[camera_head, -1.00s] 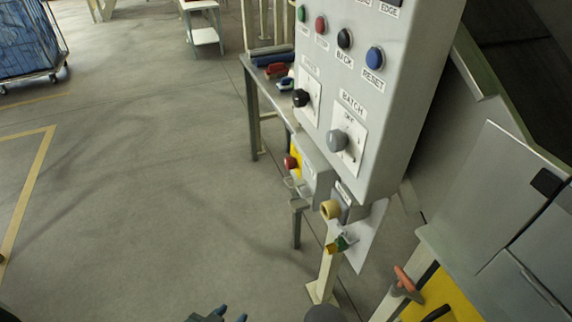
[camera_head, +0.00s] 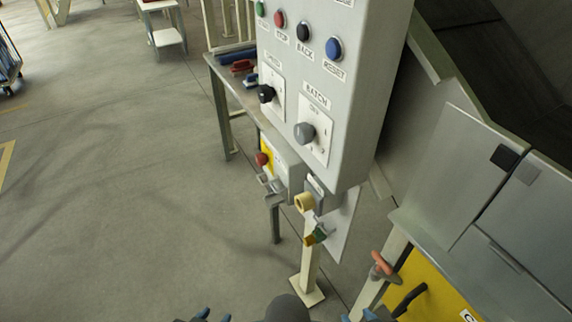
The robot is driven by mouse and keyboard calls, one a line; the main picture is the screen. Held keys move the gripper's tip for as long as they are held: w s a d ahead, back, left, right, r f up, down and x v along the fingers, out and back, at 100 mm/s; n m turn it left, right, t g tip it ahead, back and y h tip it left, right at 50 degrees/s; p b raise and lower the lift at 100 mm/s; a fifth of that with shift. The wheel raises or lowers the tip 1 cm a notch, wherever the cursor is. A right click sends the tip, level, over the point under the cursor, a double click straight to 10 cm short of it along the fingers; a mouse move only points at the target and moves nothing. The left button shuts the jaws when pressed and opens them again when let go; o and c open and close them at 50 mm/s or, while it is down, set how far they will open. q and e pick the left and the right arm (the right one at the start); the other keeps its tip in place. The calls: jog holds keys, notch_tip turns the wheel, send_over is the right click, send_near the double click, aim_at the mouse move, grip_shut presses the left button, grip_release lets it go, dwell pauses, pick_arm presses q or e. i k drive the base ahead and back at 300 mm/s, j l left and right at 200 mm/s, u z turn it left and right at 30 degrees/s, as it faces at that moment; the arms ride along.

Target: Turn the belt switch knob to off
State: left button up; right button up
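No label reading "belt" is legible, so I cannot tell for sure which knob is the belt switch. A cream knob (camera_head: 304,202) sticks out of a small grey box (camera_head: 318,192) under the control panel; its label is too small to read. A red round knob (camera_head: 262,158) sits on a yellow-fronted box to its left. The panel (camera_head: 350,110) above carries a black speed knob (camera_head: 266,94) and a grey batch knob (camera_head: 304,132). My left gripper (camera_head: 214,316) and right gripper (camera_head: 358,317) show only blue fingertips at the bottom edge, apart and clear of every knob.
Coloured buttons, including a blue reset button (camera_head: 334,48), line the panel. Below hangs a green and yellow piece (camera_head: 318,235). An orange-red handle (camera_head: 383,266) stands beside a yellow panel (camera_head: 430,290) at right. A side table (camera_head: 222,72) stands behind. Floor at left is open.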

aim_at(261, 158)
jog(key=i+j+z, duration=0.25)
jog(key=j, duration=0.2)
jog(key=j+z, duration=0.25)
jog(key=j, duration=0.25)
jog(key=j+z, duration=0.25)
jog(key=j, duration=0.25)
jog(key=i+l, duration=0.4)
jog(key=i, duration=0.05)
